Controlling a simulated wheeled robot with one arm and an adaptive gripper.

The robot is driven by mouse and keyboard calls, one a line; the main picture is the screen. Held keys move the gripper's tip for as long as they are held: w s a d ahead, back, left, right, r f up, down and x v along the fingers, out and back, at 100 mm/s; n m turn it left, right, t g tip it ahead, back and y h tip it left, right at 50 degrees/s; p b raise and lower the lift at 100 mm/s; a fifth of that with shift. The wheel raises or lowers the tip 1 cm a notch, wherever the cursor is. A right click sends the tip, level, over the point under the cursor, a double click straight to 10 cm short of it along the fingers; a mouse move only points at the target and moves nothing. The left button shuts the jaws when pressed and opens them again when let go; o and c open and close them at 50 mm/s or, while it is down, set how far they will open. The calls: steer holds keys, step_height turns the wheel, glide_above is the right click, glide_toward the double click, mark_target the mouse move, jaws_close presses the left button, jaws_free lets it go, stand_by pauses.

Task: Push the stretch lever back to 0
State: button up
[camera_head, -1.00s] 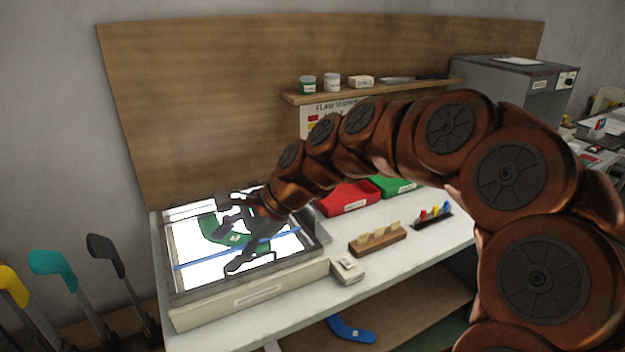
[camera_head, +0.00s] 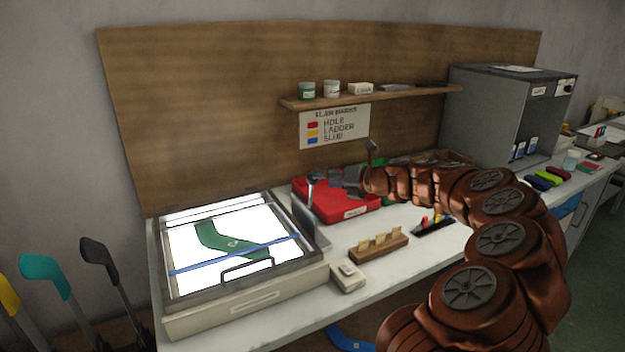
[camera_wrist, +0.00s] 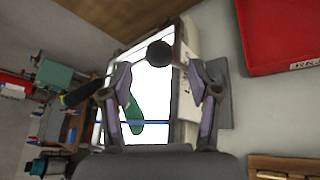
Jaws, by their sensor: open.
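A dark round knob (camera_wrist: 159,53), which looks like the stretch lever's end, shows between my spread fingers in the wrist view, in front of the light box; whether they touch it cannot be told. In the head view a grey upright piece (camera_head: 311,187) stands above the box's right edge; I cannot tell whether it is the lever or a finger. My gripper (camera_head: 340,177) is open and empty over the red tray, right of the box; it also shows in the wrist view (camera_wrist: 166,88). The lever's scale is not readable.
The lit box (camera_head: 255,295) holds a green sock (camera_head: 214,238) under a blue band (camera_head: 190,266). A red tray (camera_head: 350,211), a small white device (camera_head: 348,279) and a wooden block with tags (camera_head: 372,252) lie to its right. A shelf (camera_head: 385,97) hangs above.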

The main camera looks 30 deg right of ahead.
glide_above(310, 201)
steer(key=shift+s+d+f, duration=0.1)
steer(key=shift+s+f, duration=0.25)
steer(key=shift+f, duration=0.5)
jaws_close()
